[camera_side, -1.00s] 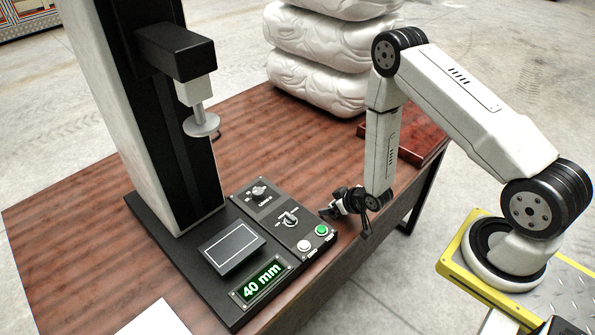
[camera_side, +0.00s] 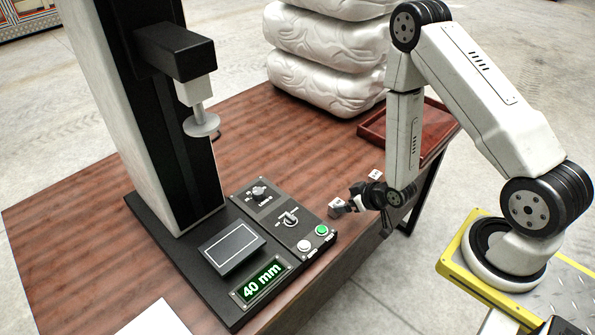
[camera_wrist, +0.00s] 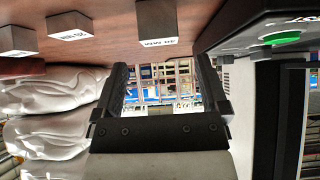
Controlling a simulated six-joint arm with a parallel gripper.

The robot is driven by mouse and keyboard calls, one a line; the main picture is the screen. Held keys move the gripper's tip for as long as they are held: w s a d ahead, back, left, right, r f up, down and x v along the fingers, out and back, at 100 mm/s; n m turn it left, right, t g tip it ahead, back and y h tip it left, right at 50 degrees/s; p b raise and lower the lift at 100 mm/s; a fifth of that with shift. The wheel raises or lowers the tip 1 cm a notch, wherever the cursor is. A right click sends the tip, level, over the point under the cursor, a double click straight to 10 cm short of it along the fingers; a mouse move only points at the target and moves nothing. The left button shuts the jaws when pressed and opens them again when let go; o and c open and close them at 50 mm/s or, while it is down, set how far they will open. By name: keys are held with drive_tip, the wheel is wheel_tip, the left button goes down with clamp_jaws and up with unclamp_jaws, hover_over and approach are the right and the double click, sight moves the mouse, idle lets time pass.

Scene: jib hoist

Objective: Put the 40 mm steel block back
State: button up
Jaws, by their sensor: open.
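The 40 mm steel block (camera_side: 338,207) is a small grey cube standing on the brown table, beside the control panel. In the wrist view it is the block (camera_wrist: 157,20) nearest the panel, with a label on its face. My gripper (camera_side: 357,196) is just to its right in the side view. In the wrist view my gripper (camera_wrist: 165,85) has its two fingers apart with nothing between them, and the block lies outside the gap. The side view does not show whether the gripper touches the block.
A second labelled block (camera_wrist: 68,28) and a third block (camera_wrist: 20,40) stand farther from the panel; one shows in the side view (camera_side: 375,175). The press machine (camera_side: 170,130) has a panel with knobs and buttons and a "40 mm" display (camera_side: 263,282). A red-brown tray (camera_side: 433,148) and white sacks (camera_side: 325,60) stand behind.

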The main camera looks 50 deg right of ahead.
drive_tip(key=shift+v, duration=2.55)
drive_tip(key=shift+w+r, duration=0.1)
drive_tip(key=s+a+r+g, duration=0.1)
drive_tip(key=a+r+g, duration=0.2)
drive_tip(key=r, duration=0.5)
drive_tip(key=s+a+r+g, duration=0.2)
drive_tip(key=a+r+g, duration=0.1)
drive_tip(key=r, duration=0.5)
drive_tip(key=shift+a+r, duration=0.35)
drive_tip(key=shift+a, duration=0.2)
